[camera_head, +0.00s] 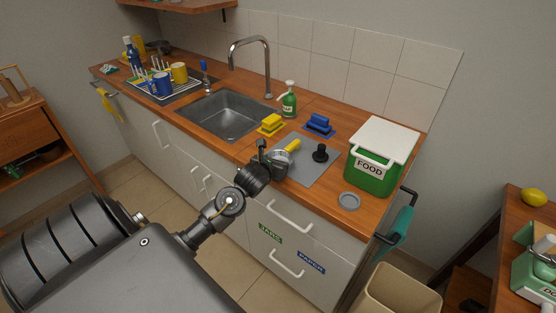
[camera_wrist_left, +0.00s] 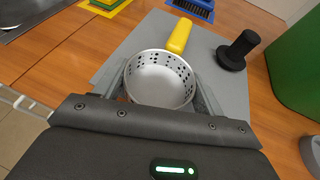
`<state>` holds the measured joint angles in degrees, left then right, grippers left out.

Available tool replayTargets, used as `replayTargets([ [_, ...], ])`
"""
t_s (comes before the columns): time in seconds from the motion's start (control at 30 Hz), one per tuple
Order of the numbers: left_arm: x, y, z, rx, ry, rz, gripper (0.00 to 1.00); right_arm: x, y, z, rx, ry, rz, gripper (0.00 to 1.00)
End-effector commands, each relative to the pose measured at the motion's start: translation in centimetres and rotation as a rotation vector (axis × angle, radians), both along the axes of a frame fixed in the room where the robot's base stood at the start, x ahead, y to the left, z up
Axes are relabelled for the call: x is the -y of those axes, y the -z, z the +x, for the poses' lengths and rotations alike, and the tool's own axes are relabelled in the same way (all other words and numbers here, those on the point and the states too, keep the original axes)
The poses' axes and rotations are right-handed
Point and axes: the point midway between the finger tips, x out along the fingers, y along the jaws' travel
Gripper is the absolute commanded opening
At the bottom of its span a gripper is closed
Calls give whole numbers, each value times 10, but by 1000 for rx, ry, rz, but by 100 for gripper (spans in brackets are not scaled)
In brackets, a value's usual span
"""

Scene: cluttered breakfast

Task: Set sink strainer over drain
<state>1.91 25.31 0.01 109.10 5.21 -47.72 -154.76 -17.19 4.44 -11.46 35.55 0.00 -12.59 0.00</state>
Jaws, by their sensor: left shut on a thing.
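The sink strainer (camera_head: 281,156) is a silvery perforated metal cup at the counter's front edge, over a grey mat. In the left wrist view, the strainer (camera_wrist_left: 161,78) sits between the two fingers of my left gripper (camera_wrist_left: 163,92), which is shut on it. My left gripper (camera_head: 268,158) also shows in the head view. I cannot tell whether the strainer touches the mat. The steel sink (camera_head: 226,117) lies to the left of the gripper, under the faucet. My right gripper is not in view.
A black stopper (camera_head: 320,153) stands on the grey mat (camera_head: 311,170). A green food bin (camera_head: 374,179) is on the right.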

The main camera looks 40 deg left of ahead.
Motion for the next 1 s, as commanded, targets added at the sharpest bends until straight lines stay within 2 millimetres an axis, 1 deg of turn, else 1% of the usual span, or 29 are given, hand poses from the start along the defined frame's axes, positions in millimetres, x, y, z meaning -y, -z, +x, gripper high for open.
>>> replayTargets([
  [0.1,0,4,0,0,0,1,47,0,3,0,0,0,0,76],
  [0.13,0,3,0,0,0,0,74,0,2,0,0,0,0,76],
  [0.27,0,3,0,-1,0,0,91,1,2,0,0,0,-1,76],
  [0.5,0,2,0,0,0,0,92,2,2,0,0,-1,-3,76],
  [0.63,1,-2,-2,0,0,0,92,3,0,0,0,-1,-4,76],
  [0.77,5,-7,-18,1,1,1,92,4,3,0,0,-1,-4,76],
  [1.0,20,-25,-64,0,2,-1,92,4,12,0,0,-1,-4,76],
])
